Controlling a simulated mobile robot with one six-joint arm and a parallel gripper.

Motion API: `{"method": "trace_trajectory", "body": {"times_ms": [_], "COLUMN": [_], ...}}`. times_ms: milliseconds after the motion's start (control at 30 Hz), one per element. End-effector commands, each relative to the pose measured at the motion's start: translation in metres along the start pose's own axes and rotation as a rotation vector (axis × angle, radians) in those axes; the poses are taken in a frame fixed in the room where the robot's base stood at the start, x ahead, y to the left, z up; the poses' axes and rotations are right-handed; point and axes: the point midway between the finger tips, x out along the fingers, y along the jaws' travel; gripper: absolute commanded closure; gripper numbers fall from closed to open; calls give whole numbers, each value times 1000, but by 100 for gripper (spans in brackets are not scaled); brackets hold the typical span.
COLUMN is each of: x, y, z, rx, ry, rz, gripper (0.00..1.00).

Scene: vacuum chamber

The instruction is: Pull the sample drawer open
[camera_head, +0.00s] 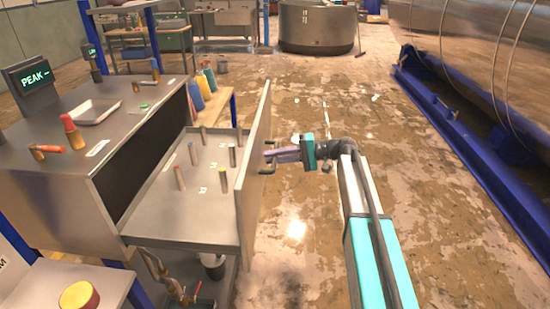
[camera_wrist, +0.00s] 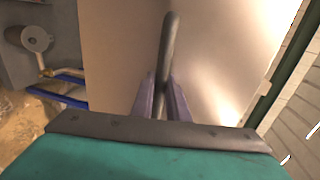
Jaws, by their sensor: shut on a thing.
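The sample drawer (camera_head: 200,228) stands pulled out to the right from the grey bench cabinet, and several upright cylindrical samples (camera_head: 193,153) show inside it. Its tall front panel (camera_head: 252,165) carries a dark bar handle (camera_head: 266,171) on the outer face. My gripper (camera_head: 275,155) is at the handle, reaching in from the right. In the wrist view, the two purple fingers (camera_wrist: 163,105) are shut on the dark handle (camera_wrist: 170,40), one on each side. The handle's lower part is hidden between the fingers.
The bench top (camera_head: 70,100) holds a tray, a red-topped bottle and a "PEAK" display (camera_head: 33,77). Spray bottles (camera_head: 203,85) stand behind the drawer. A blue-framed large metal vessel (camera_head: 500,50) lies at the right. The worn floor (camera_head: 300,110) right of the drawer is mostly clear.

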Motion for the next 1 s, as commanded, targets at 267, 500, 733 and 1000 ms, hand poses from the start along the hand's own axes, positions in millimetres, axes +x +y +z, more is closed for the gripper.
{"method": "trace_trajectory", "body": {"times_ms": [267, 500, 733, 1000], "x": [4, 4, -9, -46], "y": [-1, -1, 0, 0], "z": [2, 2, 1, 1], "rx": [-1, -2, -1, -3], "ry": [-7, -7, -4, -5], "rz": [-1, -1, -1, -1], "gripper": [68, 68, 68, 68]}}
